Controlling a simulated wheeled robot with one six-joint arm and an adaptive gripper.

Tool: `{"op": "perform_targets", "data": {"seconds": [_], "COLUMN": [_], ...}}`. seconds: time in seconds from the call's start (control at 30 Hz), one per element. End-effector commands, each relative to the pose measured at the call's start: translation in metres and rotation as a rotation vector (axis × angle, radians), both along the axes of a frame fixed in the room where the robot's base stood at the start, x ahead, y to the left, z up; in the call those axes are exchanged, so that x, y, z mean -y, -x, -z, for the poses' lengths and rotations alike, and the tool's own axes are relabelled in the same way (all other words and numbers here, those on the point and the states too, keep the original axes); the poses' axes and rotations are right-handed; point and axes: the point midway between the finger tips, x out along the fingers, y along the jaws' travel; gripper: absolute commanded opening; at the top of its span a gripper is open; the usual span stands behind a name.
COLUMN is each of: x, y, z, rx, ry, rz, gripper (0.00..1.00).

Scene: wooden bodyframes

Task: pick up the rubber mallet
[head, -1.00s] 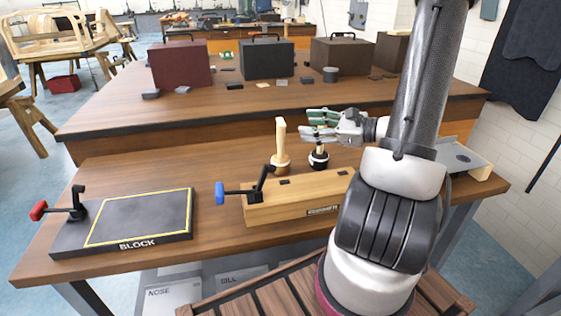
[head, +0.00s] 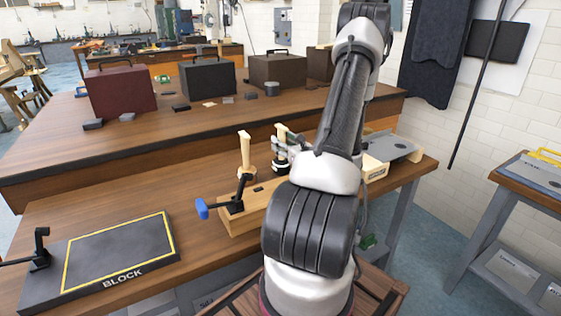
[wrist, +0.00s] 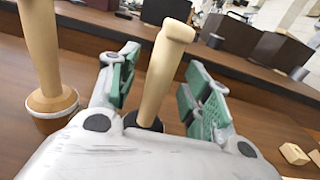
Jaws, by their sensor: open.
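The rubber mallet stands upright, head down, on the front workbench. Its pale wooden handle (wrist: 164,75) rises between my gripper's fingers in the wrist view, above a dark head (wrist: 143,122) partly hidden by the gripper body. In the head view its handle top (head: 281,130) shows just left of my arm. My gripper (wrist: 160,85) is open, with green-padded fingers on either side of the handle; I cannot tell whether either touches it.
A second wooden-handled tool with a pale head (head: 246,160) stands upright just left of the mallet. A wooden fixture with a blue-handled clamp (head: 202,208) lies in front. The BLOCK board (head: 120,250) is at left. Cases (head: 120,88) stand on the bench behind.

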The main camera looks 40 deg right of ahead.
Motion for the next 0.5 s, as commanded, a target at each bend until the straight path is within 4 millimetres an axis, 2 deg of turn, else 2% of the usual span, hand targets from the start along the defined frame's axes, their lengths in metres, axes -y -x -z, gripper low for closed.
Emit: {"op": "perform_targets", "data": {"seconds": [0.13,0.37,0.5], "x": [0.003,0.003,0.003], "y": [-0.017,-0.019,-0.019], "z": [0.000,0.000,0.000], "rx": [-0.001,-0.001,-0.001], "ry": [0.001,0.000,0.000], "rz": [-0.002,0.000,-0.001], "gripper": [0.49,0.49,0.27]}}
